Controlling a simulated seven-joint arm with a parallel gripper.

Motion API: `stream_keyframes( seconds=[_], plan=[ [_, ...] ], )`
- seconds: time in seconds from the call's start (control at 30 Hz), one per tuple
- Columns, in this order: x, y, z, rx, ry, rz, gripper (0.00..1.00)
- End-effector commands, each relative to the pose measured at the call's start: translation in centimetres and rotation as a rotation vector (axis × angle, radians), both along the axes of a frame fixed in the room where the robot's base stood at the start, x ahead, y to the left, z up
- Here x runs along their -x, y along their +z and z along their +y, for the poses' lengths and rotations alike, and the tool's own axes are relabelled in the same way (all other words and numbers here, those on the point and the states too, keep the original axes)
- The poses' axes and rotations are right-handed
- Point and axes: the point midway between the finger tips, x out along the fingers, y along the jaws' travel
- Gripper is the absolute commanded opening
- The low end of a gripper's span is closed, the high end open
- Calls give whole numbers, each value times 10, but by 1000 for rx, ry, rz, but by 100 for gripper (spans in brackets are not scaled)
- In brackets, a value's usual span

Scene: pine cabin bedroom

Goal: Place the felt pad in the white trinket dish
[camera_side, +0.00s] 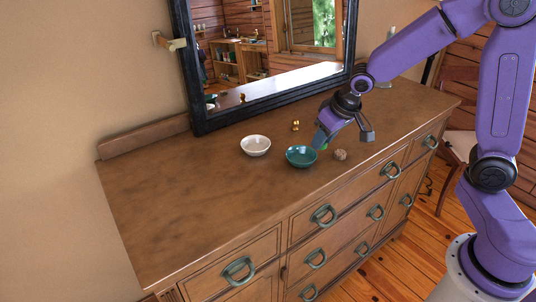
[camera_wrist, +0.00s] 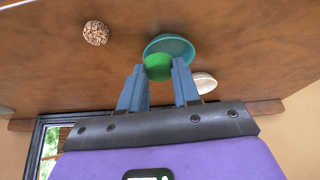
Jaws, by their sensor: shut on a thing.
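My gripper (camera_side: 321,141) is just above the dresser top, at the right of the teal dish (camera_side: 301,157). In the wrist view its two blue fingers (camera_wrist: 160,75) are shut on a round green felt pad (camera_wrist: 158,66). Only a sliver of the pad shows in the side view (camera_side: 325,147). The white trinket dish (camera_side: 256,146) stands left of the teal dish and looks empty. In the wrist view the white dish (camera_wrist: 204,80) is partly hidden behind the right finger, and the pad overlaps the teal dish (camera_wrist: 178,46).
A speckled brown ball (camera_side: 340,155) lies right of my gripper. A small gold object (camera_side: 296,126) sits behind the teal dish. A black-framed mirror (camera_side: 268,90) stands along the back. The dresser top (camera_side: 170,190) is clear at the left.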

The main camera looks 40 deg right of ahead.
Motion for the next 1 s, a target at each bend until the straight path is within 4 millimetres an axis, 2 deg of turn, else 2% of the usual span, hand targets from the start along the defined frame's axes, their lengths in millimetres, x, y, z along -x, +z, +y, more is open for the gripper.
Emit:
stream_keyframes(
  seconds=[0.03,0.2,0.43,0.67,1.0],
  plan=[
    [-8,10,9,1,29,-5,4],
    [-25,37,36,0,133,-2,4],
    [-34,58,59,-11,232,5,4],
    [-58,49,65,-11,245,8,4],
    [-115,23,74,-11,243,7,4]
  ],
)
